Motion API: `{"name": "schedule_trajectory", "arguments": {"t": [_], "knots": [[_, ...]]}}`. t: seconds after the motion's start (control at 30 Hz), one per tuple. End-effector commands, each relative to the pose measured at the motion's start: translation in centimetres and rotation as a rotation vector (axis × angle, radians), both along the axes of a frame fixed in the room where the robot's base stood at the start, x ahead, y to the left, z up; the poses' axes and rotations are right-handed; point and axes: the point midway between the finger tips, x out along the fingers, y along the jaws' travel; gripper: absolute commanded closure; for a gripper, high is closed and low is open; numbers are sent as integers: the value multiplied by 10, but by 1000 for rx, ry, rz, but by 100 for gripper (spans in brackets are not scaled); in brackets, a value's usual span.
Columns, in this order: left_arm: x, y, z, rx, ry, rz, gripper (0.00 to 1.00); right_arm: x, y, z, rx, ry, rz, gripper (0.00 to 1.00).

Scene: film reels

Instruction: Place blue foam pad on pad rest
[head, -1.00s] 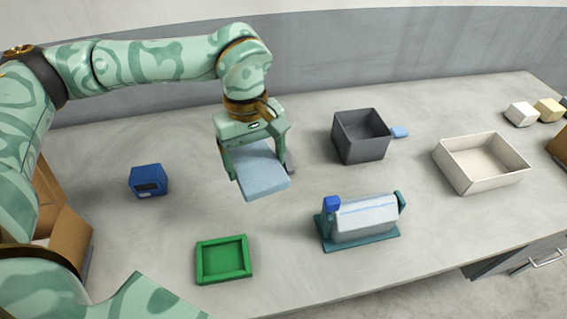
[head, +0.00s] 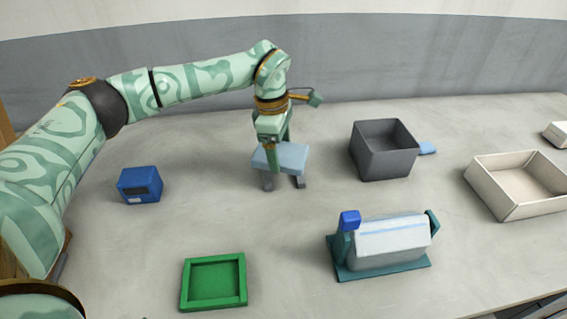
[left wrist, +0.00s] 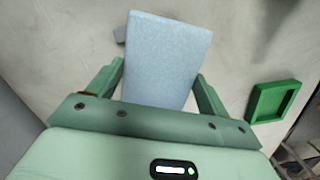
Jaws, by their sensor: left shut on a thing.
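The blue foam pad (head: 289,158) is a flat light-blue block, held about level in my left gripper (head: 273,158). In the left wrist view the pad (left wrist: 166,60) lies between the two green fingers (left wrist: 158,88), which are shut on it. Two grey supports, which look like the pad rest (head: 299,182), show under the pad's ends. The pad hides their tops, so I cannot tell whether it touches them. A grey corner, probably of the rest (left wrist: 119,35), shows beside the pad in the left wrist view. My right gripper is not in view.
A dark grey bin (head: 385,166) stands right of the pad, with a cream tray (head: 497,200) beyond. A teal stand with a white roll (head: 390,240) and a green tray (head: 213,307) are nearer. A blue box (head: 140,185) is left. The table between is clear.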

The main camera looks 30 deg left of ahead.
Motion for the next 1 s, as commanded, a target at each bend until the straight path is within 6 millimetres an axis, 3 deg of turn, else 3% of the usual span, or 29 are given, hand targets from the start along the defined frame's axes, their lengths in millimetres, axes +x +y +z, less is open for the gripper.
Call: {"name": "schedule_trajectory", "arguments": {"t": [0.23, 0.4, 0.77, 0.8, 0.83, 0.87, 1.0], "knots": [[14, 3, -19, -1, 1, 0, 46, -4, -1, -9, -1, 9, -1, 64], [13, 3, -49, 0, 5, -2, 46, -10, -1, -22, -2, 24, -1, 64], [14, 3, -49, -1, -1, -2, 46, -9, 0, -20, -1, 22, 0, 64], [14, 3, -49, -1, -1, -2, 13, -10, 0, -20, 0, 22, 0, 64], [14, 3, -49, -1, -1, -2, 4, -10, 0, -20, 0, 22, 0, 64], [14, 3, -49, -1, -1, -2, 0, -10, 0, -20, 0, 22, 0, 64], [14, 3, -49, -1, -1, -2, 0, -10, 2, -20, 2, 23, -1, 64]]}}
